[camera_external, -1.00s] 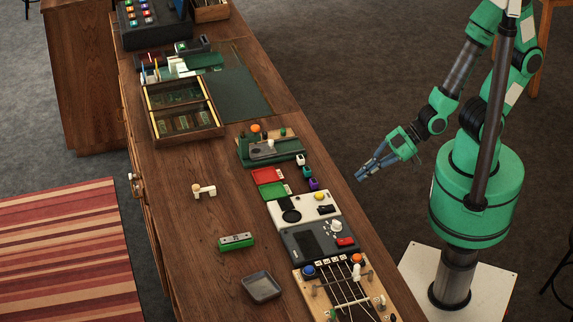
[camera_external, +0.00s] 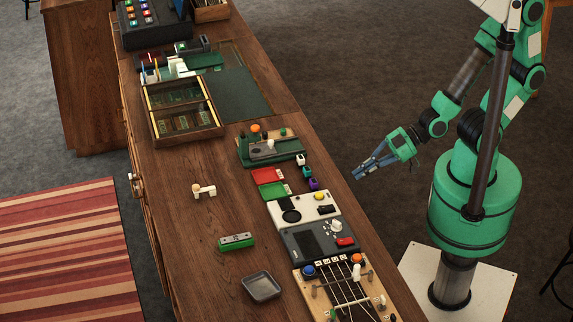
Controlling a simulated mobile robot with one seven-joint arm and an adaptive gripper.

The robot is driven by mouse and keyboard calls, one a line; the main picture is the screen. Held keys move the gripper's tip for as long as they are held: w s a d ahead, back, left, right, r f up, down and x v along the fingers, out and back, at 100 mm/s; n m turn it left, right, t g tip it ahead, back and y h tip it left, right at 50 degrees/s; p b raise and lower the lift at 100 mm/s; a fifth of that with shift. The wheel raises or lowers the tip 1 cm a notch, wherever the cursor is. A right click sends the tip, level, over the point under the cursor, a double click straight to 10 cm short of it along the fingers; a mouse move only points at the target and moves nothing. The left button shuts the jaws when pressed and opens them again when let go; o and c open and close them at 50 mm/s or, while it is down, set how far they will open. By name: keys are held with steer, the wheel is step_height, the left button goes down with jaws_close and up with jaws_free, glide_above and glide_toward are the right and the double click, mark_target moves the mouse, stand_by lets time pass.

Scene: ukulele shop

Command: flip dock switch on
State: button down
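No label names the dock switch, and I cannot tell for sure which part it is. A white unit (camera_external: 288,215) on the bench has a black round pad, a yellow button (camera_external: 320,196) and a small black switch (camera_external: 326,209). A green stand (camera_external: 246,151) with an orange knob (camera_external: 255,128) and a grey plate stands farther back. My gripper (camera_external: 359,172) hangs near the bench's right edge, to the right of the white unit. Its fingers point left, look parted and hold nothing. It touches nothing.
A dark grey unit (camera_external: 300,243) with a white knob and red button adjoins the white unit. A fretboard fixture (camera_external: 325,292) is in front. Small coloured blocks (camera_external: 313,184) lie near the edge. A green block (camera_external: 236,243) and grey dish (camera_external: 262,286) stand left.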

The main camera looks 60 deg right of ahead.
steer(key=b, duration=0.2)
glide_above(330, 209)
steer(key=s+d, duration=0.1)
steer(key=f, duration=0.5)
steer(key=shift+d, duration=0.2)
steer(key=f, duration=0.1)
steer(key=f+b, duration=0.1)
steer(key=shift+w+a+f, duration=0.3)
steer(key=shift+a+f, duration=0.05)
steer(key=shift+w+a+f, duration=0.15)
steer(key=shift+a+f, duration=0.05)
steer(key=shift+f, duration=0.3)
steer(key=shift+w, duration=0.1)
